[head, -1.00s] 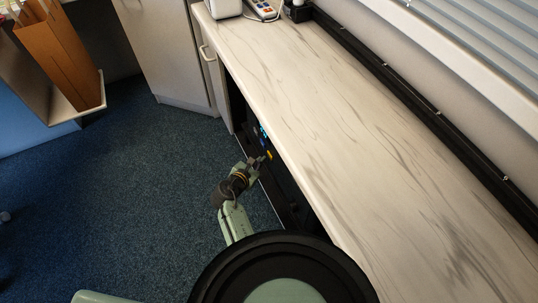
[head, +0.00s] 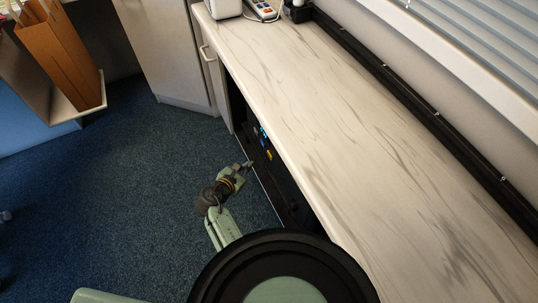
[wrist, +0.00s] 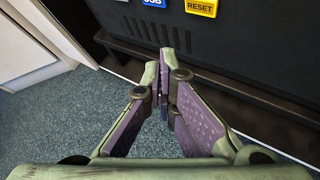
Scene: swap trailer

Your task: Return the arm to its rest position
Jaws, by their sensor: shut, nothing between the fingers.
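My gripper (head: 247,166) is low beside the front of the counter, just left of the dark recess under it. In the wrist view my gripper (wrist: 163,82) has its two fingers together, with nothing between them. My green and grey arm reaches it from the bottom of the head view. The fingertips point toward a black panel (wrist: 238,42), which fills the upper right of the wrist view. The fingers appear apart from the panel, though the exact gap is hard to judge.
The panel carries a yellow RESET label (wrist: 201,7) and a blue label (wrist: 153,3). The marbled counter (head: 330,120) runs along the right. Blue carpet (head: 110,200) is open to the left.

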